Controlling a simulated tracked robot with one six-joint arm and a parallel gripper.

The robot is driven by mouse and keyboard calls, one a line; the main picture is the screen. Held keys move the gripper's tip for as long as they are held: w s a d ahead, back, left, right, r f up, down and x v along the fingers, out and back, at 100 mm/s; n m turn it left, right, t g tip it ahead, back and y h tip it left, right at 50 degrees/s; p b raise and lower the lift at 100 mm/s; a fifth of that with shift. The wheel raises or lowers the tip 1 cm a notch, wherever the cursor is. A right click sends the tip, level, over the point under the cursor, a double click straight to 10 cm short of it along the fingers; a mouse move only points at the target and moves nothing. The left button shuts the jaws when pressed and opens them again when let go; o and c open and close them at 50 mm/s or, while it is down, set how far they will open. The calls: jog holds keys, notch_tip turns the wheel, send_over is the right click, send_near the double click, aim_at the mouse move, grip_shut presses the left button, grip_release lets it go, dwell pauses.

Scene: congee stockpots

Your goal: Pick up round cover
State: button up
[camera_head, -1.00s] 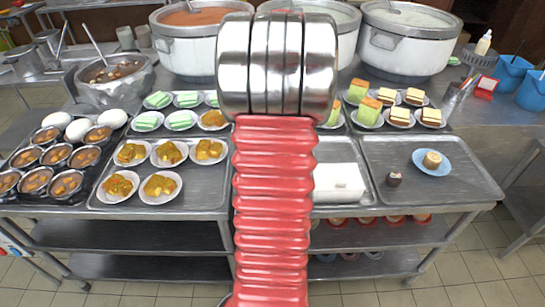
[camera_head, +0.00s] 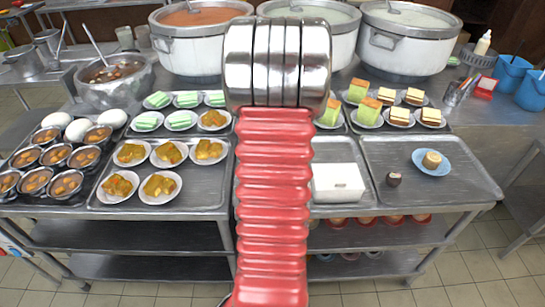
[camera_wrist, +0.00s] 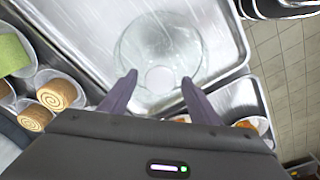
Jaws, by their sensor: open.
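A clear glass round cover (camera_wrist: 148,38) lies on a metal tray (camera_wrist: 82,22) in the wrist view. A pale round spot shows through it near its lower edge. My gripper (camera_wrist: 159,79) is open, with its two dark fingers apart over the near part of the cover. Nothing is held between the fingers. I cannot tell whether the fingertips touch the glass. In the head view my red arm hides the cover and the gripper.
Rolled cakes (camera_wrist: 57,94) and a green cake (camera_wrist: 13,52) sit left of the tray in the wrist view. In the head view a white box (camera_head: 338,183) stands right of my arm. The right tray (camera_head: 465,185) is mostly clear, with a blue plate (camera_head: 445,169).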

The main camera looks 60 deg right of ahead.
jog(key=shift+c, duration=0.4)
grip_shut()
dwell(0.6)
